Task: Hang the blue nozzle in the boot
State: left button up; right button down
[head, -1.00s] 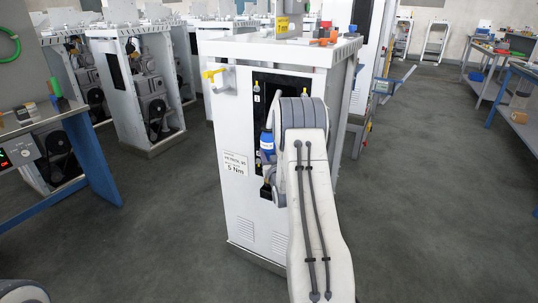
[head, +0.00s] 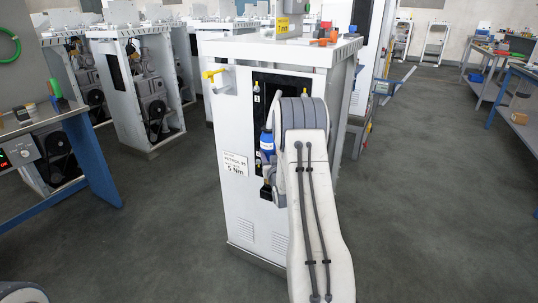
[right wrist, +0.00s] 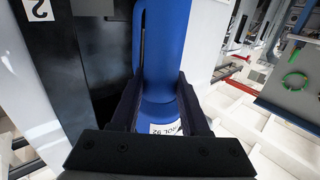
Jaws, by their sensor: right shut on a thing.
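The blue nozzle (head: 267,141) is in front of the black recessed panel of the white dispenser frame. It also shows in the right wrist view (right wrist: 167,40), long and blue with a white printed label low on it. My right gripper (right wrist: 158,88) is shut on the nozzle, one dark finger on each side of it. In the head view my right arm hides most of this gripper. A small black holder (head: 266,191), perhaps the boot, sits below the nozzle, partly hidden by my arm. I cannot tell whether they touch. My left gripper is not in view.
A workbench (head: 30,122) stands at left; the floor (head: 430,190) at right is clear.

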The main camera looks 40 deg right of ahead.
jog(key=shift+f+b, duration=2.6)
jog(key=shift+f, duration=0.1)
jog(key=shift+c, duration=1.6)
grip_release()
jog(key=shift+f, duration=0.25)
jog(key=v, duration=1)
jog(key=shift+s+r, duration=0.15)
jog(key=shift+s, duration=0.1)
jog(key=shift+a, duration=0.1)
